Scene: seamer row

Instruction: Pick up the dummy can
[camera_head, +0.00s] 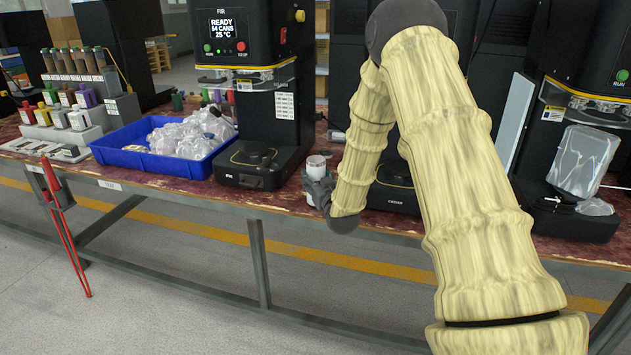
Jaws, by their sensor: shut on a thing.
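The dummy can (316,167) is a small, pale, upright cylinder near the front edge of the table, between two black seaming machines. My gripper (318,188) is at the can and shut on it, with the grey gripper body around its lower part. My arm comes down from the upper right and hides part of the gripper. I cannot tell whether the can touches the table.
A black machine (262,110) with a lit display stands left of the can. Another black machine (394,190) stands right, partly behind my arm. A blue bin (125,157) of clear bags and racks of coloured items are further left.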

